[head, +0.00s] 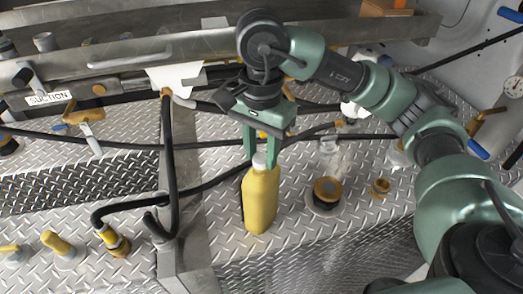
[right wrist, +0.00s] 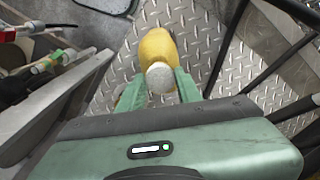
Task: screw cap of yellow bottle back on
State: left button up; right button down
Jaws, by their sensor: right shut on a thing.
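The yellow bottle (head: 261,200) stands upright on the diamond-plate deck, just right of a metal post. Its pale grey-white cap (head: 260,160) is at the bottle's top. My right gripper (head: 261,158) comes down from above with a finger on each side of the cap, shut on it. In the right wrist view the cap (right wrist: 160,77) sits between the two green fingertips (right wrist: 160,88), with the yellow bottle (right wrist: 157,45) behind it. I cannot tell how tightly the cap sits on the neck. My left gripper is not in view.
Black hoses (head: 168,150) run across the deck left of and behind the bottle. A brass-coloured fitting (head: 327,190) stands to the right. A metal rail (head: 150,50) with a SUCTION label (head: 48,98) lies behind. Bare plate surrounds the bottle's front right.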

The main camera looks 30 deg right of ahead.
jog(key=m, duration=0.3)
jog(key=shift+m, duration=0.9)
jog(key=m, duration=0.3)
jog(key=shift+b, duration=0.3)
jog(key=shift+m, duration=1.1)
jog(key=shift+m, duration=2.5)
